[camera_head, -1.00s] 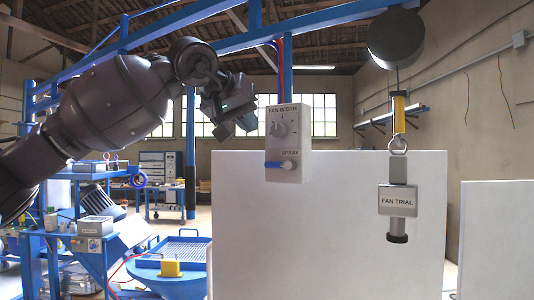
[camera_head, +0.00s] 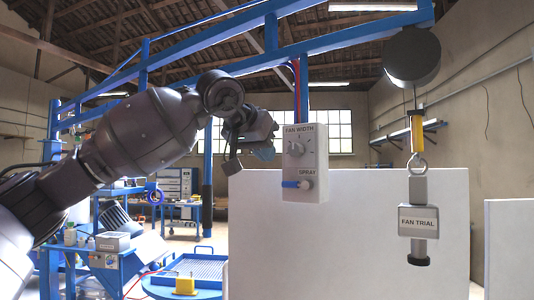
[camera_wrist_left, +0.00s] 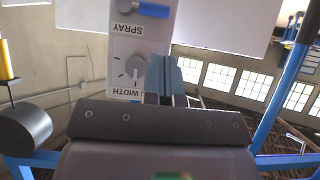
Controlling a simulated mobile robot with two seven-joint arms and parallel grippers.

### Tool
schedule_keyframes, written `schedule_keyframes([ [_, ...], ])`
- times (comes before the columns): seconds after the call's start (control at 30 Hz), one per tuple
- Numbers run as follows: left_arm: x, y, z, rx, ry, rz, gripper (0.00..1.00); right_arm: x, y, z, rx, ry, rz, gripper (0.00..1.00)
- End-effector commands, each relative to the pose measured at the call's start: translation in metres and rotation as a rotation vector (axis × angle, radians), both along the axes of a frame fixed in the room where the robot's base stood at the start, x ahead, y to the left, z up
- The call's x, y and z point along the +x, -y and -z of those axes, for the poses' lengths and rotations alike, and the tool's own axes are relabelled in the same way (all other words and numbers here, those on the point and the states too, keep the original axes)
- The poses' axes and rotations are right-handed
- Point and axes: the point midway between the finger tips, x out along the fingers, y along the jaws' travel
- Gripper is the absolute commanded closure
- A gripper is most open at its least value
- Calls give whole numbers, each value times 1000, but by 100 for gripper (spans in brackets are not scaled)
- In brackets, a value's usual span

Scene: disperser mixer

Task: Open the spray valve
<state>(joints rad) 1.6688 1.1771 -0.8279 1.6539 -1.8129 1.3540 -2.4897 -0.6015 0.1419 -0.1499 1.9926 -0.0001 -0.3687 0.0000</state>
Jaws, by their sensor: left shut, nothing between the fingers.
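The grey control box (camera_head: 318,160) carries a FAN WIDTH dial (camera_head: 297,147) above and the SPRAY valve below. The valve has a round knob (camera_head: 306,184) with a blue lever (camera_head: 290,184) pointing left in the head view. In the left wrist view the box is upside down, with the blue lever (camera_wrist_left: 152,10) at the top edge and the dial (camera_wrist_left: 134,67) lower. My left gripper (camera_head: 264,151) is left of the box, about dial height, apart from the lever. Its blue fingers (camera_wrist_left: 166,72) are together and empty beside the dial in the wrist view. My right gripper is out of view.
A white panel (camera_head: 350,245) stands behind and below the box. A FAN TRIAL spray unit (camera_head: 418,221) hangs from a yellow balancer (camera_head: 416,130) at right. A blue beam (camera_head: 350,27) crosses above. Blue workbenches stand farther back at left.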

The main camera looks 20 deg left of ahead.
Motion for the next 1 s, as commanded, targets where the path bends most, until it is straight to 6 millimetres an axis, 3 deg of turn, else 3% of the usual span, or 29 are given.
schedule_keyframes([
  [0.3, 43, 11, 30, -1, -3, -1, 100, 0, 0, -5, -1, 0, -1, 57],
  [0.5, 59, 14, 40, -2, -2, 0, 100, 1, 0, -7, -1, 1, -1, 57],
  [1.0, 64, 15, 44, -1, -1, -1, 100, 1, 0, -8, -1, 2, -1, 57],
])
